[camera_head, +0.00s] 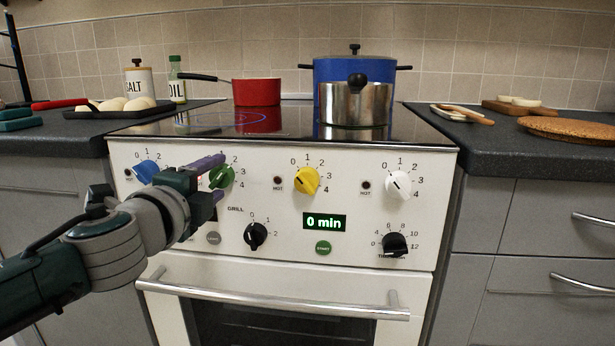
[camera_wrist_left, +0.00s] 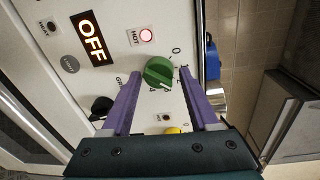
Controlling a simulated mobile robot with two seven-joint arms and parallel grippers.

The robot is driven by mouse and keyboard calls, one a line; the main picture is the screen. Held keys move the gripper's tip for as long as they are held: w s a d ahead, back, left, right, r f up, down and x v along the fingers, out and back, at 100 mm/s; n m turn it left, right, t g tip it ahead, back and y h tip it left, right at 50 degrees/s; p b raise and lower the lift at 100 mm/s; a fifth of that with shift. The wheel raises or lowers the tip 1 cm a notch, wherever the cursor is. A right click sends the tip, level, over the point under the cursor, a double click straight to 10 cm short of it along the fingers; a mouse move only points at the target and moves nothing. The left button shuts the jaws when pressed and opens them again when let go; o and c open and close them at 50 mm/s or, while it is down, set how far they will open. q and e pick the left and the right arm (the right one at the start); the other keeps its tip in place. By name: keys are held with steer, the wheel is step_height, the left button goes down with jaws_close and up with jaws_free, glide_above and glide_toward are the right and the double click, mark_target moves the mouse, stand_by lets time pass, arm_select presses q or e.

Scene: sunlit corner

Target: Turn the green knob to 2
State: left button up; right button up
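The green knob (camera_head: 221,177) is on the white front panel of the stove, second from the left in the top row. My left gripper (camera_head: 217,177) is open, with one purple finger above the knob and one below. In the wrist view the fingers of the left gripper (camera_wrist_left: 157,78) stand on either side of the knob, with gaps showing. My right gripper is not in view.
A blue knob (camera_head: 146,171), a yellow knob (camera_head: 306,180) and a white knob (camera_head: 398,184) share the row. A HOT light (camera_wrist_left: 146,35) glows beside the green knob. A red pan (camera_head: 256,92) and a steel pot (camera_head: 356,104) stand on the hob. The oven handle (camera_head: 275,302) juts out below.

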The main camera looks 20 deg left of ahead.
arm_select(q)
steer(key=shift+o, duration=1.1)
steer(key=shift+s, duration=0.1)
steer(key=shift+s+d, duration=0.1)
steer(key=shift+s, duration=0.25)
steer(key=p+v, duration=0.1)
steer(key=v, duration=0.8)
steer(key=shift+p, duration=0.35)
steer(key=shift+r, duration=0.1)
